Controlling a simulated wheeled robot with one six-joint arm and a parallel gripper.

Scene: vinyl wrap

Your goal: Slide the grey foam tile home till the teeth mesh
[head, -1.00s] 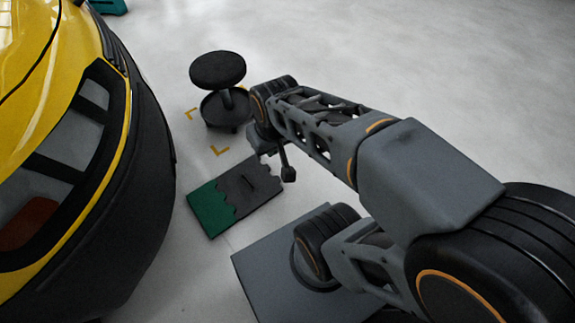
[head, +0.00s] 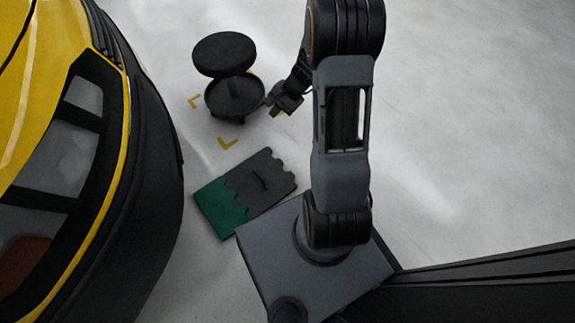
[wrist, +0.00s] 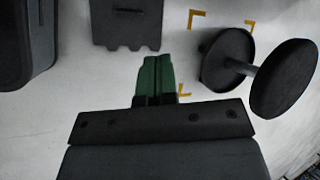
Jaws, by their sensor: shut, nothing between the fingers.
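The grey foam tile (head: 268,182) lies flat on the floor against the green tile (head: 222,208). Their toothed edges meet along a wavy seam, and I see no clear gap in the head view. The grey tile has a dark slot or handle on top and free teeth on its far edge. In the wrist view the grey tile (wrist: 127,24) shows at the top, its free teeth facing my fingers. My gripper (head: 277,110) is shut and empty, raised clear of the tile beside the stool. Its green fingers (wrist: 155,75) are together in the wrist view. The green tile is out of the wrist view.
A black round stool (head: 225,55) with a lower tray stands close to my gripper's left. Yellow corner marks (head: 228,142) lie on the floor near it. A yellow and black vehicle (head: 120,190) fills the left side. The floor at the right is open.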

